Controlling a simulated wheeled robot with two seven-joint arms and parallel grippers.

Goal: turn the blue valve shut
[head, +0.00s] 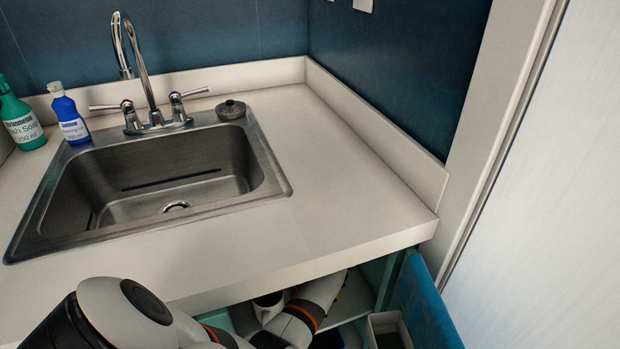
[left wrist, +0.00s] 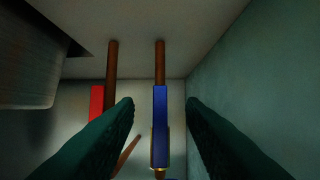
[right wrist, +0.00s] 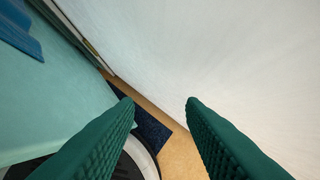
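The blue valve (left wrist: 160,125) shows in the left wrist view as a long blue handle on a copper pipe (left wrist: 160,62). The handle lies in line with the pipe. My left gripper (left wrist: 159,100) is open, with one dark green finger to each side of the handle. I see a gap on both sides; the depth between fingertips and handle is hard to judge. In the head view my left arm reaches under the counter, and the valve is hidden there. My right gripper (right wrist: 160,100) is open and empty, over the floor.
A red handle (left wrist: 97,103) sits on a parallel pipe just left of the blue one. The sink's underside (left wrist: 30,60) hangs at upper left, and a cabinet wall (left wrist: 245,90) stands close at right. An open blue door (head: 428,305) and a white panel (head: 560,170) stand at right.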

